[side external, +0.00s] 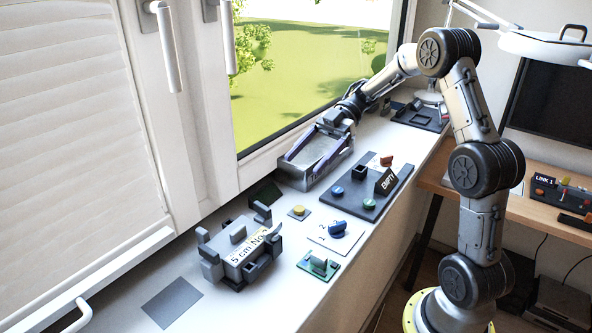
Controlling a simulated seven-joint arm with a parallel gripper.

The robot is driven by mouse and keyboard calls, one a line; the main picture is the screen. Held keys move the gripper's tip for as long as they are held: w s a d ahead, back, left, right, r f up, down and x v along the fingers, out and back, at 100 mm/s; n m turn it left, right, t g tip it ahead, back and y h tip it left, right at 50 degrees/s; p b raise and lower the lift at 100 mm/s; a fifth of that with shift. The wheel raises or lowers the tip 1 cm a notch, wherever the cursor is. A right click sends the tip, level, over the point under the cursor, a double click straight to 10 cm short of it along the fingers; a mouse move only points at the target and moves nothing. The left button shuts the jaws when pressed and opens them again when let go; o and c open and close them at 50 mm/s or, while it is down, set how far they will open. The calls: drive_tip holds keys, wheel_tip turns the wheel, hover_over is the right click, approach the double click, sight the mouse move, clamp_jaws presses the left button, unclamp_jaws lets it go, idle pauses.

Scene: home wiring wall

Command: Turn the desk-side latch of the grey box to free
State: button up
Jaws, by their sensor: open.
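I cannot tell which of these is a latch, or how any latch is turned. My gripper (335,122) is well away, up and to the right, at the upper end of a grey tray (320,158) with purple sloped strips. It is open; its fingertips are hard to make out. I see nothing held.
A dark board (376,204) with coloured knobs and an "EMPTY" sign lies right of the tray. A blue knob on a white card (333,234), a yellow button (299,212) and a green board (318,266) lie nearer the box. A grey mat (172,302) lies front left. The window is behind.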

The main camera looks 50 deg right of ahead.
drive_tip(key=shift+d+r, duration=0.15)
drive_tip(key=shift+d, duration=0.15)
